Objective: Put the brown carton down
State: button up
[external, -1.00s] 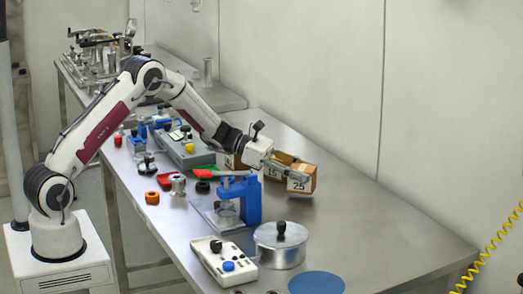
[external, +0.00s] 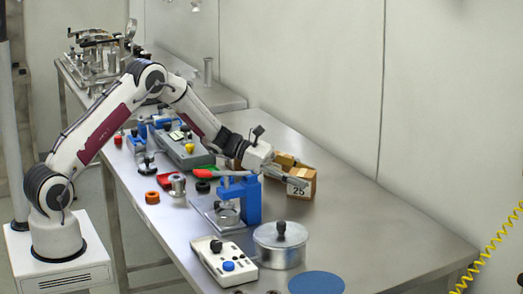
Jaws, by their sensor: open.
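The brown carton (external: 306,174) has a white label reading 25 on its near face. It appears upright on the steel table, right of the blue press. My gripper (external: 289,177) is open at the carton's left side, with its fingers close around or beside it. I cannot tell whether a finger touches it. Part of the carton's left side is hidden by the gripper.
The blue press (external: 249,200) stands just in front and left of the gripper. A lidded metal pot (external: 281,247), a white control box (external: 222,260) and a blue disc (external: 316,283) lie nearer. The table (external: 370,228) is clear to the right.

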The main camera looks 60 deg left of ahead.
jog(key=shift+r, duration=0.1)
jog(key=shift+a, duration=0.1)
jog(key=shift+s+a+r, duration=0.3)
jog(key=shift+s+a, duration=0.15)
jog(key=shift+s, duration=0.05)
jog(key=v, duration=1)
jog(key=shift+s+a+r, duration=0.1)
jog(key=shift+s+a, duration=0.05)
